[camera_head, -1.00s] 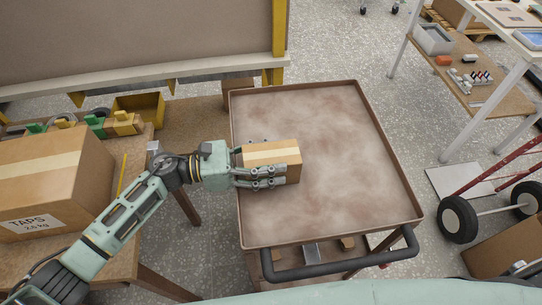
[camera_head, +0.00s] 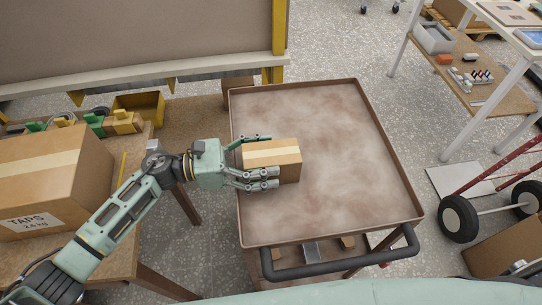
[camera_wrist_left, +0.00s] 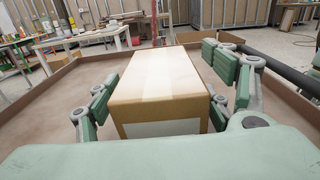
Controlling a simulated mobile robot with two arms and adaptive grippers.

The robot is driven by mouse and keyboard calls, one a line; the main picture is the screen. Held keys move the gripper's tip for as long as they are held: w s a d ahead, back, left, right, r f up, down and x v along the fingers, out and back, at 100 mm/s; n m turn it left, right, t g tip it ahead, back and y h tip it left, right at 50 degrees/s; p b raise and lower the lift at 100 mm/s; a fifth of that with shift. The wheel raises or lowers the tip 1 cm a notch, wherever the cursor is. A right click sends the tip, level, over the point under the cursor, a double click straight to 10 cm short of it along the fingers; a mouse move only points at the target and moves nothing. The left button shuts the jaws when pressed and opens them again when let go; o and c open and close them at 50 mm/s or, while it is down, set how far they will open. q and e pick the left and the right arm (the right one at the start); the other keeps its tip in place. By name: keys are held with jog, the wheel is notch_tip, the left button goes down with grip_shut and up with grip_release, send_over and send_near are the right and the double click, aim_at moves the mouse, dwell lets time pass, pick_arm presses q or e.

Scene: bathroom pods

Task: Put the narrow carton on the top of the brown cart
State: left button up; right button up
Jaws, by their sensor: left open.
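The narrow carton (camera_head: 284,160) is a small brown box with a pale tape strip along its top. It rests on the left part of the top of the brown cart (camera_head: 335,190). My left gripper (camera_head: 262,160) is open, with one finger on each side of the carton's near end. In the left wrist view the carton (camera_wrist_left: 160,85) lies between the spread finger pads (camera_wrist_left: 165,95), with gaps on both sides. The cart's top (camera_wrist_left: 70,95) has a raised rim. My right gripper is not in view.
A large box labelled TAPS (camera_head: 50,180) stands on the wooden bench (camera_head: 150,205) at left. The cart's black handle (camera_head: 340,262) is at the near edge. A red hand truck (camera_head: 490,195) stands at right. Most of the cart top is clear.

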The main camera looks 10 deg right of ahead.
pick_arm(q)
jog(key=a+b, duration=0.1)
jog(key=a, duration=0.5)
jog(key=shift+a+b, duration=0.15)
jog(key=shift+b, duration=0.25)
